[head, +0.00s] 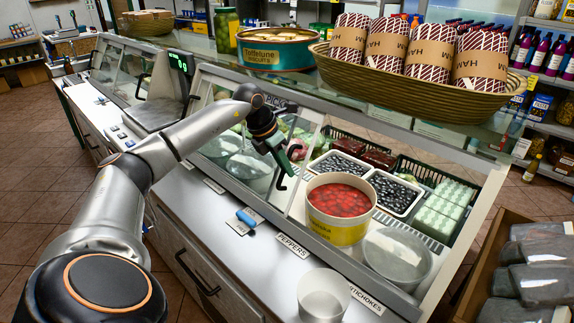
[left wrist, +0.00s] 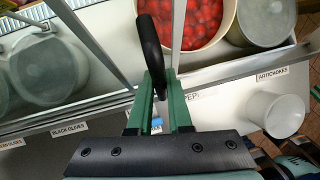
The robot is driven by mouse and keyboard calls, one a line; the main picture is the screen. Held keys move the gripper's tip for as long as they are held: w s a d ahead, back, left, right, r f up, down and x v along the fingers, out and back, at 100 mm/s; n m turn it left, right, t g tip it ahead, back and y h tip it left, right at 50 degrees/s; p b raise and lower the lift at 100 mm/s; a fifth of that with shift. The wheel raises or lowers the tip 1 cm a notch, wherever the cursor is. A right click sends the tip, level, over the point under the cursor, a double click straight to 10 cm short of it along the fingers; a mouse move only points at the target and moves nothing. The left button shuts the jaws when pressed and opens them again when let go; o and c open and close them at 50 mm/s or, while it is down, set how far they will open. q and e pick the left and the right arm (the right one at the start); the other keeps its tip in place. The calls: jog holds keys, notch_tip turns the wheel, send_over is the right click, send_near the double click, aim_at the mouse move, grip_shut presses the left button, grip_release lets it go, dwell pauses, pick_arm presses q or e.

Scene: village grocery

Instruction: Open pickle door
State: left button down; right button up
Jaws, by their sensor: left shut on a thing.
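The glass-fronted pickle case (head: 214,172) runs along the counter in the head view. A framed glass sliding door (head: 310,140) stands at its front, with a black handle (head: 283,184). My left gripper (head: 277,152) is at this handle. In the left wrist view my left gripper (left wrist: 160,92) has its green fingers shut on the black handle (left wrist: 150,45), which stands up between them. Right of the door frame the front is open, and a tub of red peppers (head: 341,199) shows uncovered. My right gripper is not in view.
A wicker basket of wrapped rolls (head: 420,92) and a biscuit tin (head: 276,50) stand on the case's glass top. A white tub (head: 323,294) and a blue-handled item (head: 246,218) are on the front counter.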

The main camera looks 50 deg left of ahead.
pick_arm(q)
jog(key=shift+r, duration=0.1)
jog(key=c, duration=1.1)
grip_release()
jog(key=v, duration=1.2)
jog(key=shift+s+r, duration=0.1)
jog(key=shift+r, duration=0.15)
jog(key=shift+f, duration=0.1)
